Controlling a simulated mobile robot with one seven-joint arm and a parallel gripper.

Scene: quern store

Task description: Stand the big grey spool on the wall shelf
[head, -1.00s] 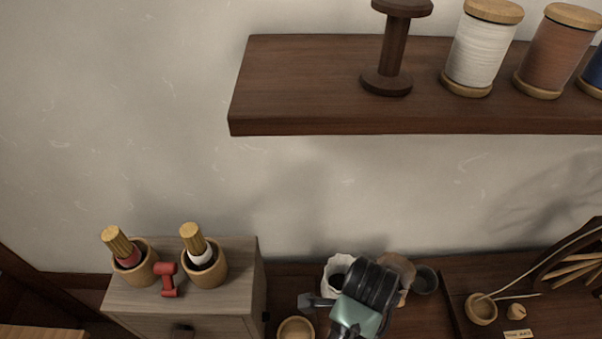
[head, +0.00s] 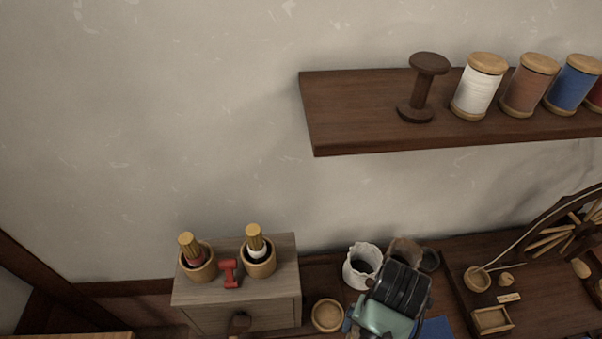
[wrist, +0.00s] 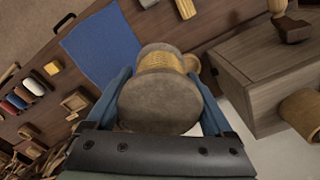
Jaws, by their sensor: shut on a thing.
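My gripper (wrist: 160,92) is shut on a big spool (wrist: 158,100) with grey-brown ends and a yellowish wound middle. In the wrist view one flat end faces the camera between the blue fingers. In the head view my gripper (head: 402,280) is low, over the bench and below the wall shelf (head: 345,120). There it mostly hides the spool; only a brownish part shows behind it. The dark wooden shelf carries a bare dark spool (head: 422,88), a white spool (head: 477,88), a brown one (head: 528,86) and a blue one (head: 572,84).
The shelf's left end is bare. A blue cloth (wrist: 103,45) lies below.

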